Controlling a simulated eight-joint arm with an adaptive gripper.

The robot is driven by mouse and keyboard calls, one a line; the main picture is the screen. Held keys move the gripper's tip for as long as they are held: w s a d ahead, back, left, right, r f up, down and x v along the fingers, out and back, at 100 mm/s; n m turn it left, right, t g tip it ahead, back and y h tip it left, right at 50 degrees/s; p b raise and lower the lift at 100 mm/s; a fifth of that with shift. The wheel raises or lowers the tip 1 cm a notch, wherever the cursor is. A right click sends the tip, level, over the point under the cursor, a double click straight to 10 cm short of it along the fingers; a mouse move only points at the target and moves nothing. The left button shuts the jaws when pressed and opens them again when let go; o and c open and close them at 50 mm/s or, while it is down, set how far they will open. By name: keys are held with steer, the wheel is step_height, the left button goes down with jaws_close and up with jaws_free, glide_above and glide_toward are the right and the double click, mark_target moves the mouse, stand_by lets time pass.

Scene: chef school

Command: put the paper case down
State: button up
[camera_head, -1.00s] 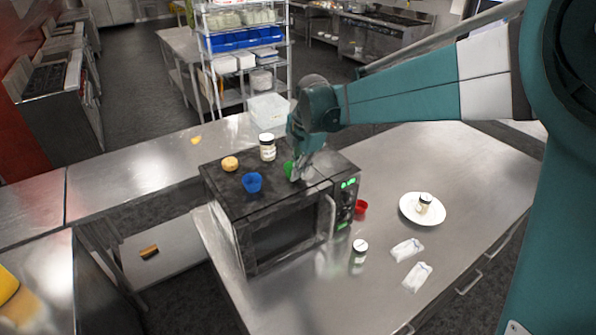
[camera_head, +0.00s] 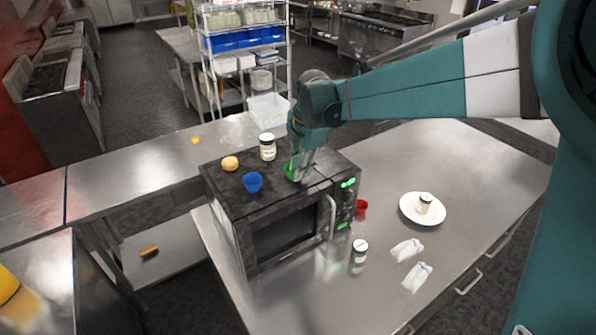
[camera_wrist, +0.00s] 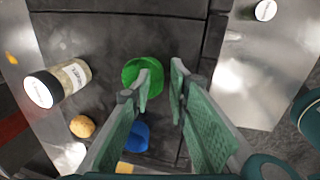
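A green paper case (camera_head: 289,172) stands on top of the dark microwave (camera_head: 225,197), near its right side. It also shows in the wrist view (camera_wrist: 133,70), upright with its opening toward the camera. My gripper (camera_head: 297,176) is directly at the case, pointing down. In the wrist view my gripper (camera_wrist: 160,76) has its fingers apart: the left fingertip overlaps the inside of the case and the right one is outside its right wall. The wall lies between them with visible gaps. A blue case (camera_head: 252,182) and a red case (camera_head: 361,207) stand apart.
A lidded jar (camera_head: 267,147) and a round bun (camera_head: 230,163) share the microwave top. The right counter has free room.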

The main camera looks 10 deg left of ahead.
step_height(320, 180, up, 11)
steer(key=s+d, duration=0.1)
steer(key=shift+s+d+f, duration=0.15)
steer(key=shift+s+d, duration=0.1)
steer(key=shift+d, duration=0.15)
stand_by(0.6)
steer(key=s+d+r+m+t, duration=0.1)
steer(key=s+d+m+t, duration=0.1)
steer(key=s+d+m, duration=0.7)
steer(key=s+d+r+m+t, duration=0.1)
steer(key=s+d+m, duration=0.4)
steer(key=d, duration=0.8)
steer(key=s+d+f+m+t+h, duration=0.1)
steer(key=s+d+f+m, duration=0.3)
steer(key=s+d+m, duration=0.2)
steer(key=s+d+f+m+t, duration=0.1)
steer(key=s+d+f+m, duration=0.3)
steer(key=s+d+m, duration=0.3)
steer(key=s+d, duration=0.1)
steer(key=s, duration=0.2)
steer(key=shift+d+f+m+t+h, duration=0.2)
steer(key=shift+f+m+t+h, duration=0.1)
steer(key=shift+f+t+h, duration=0.1)
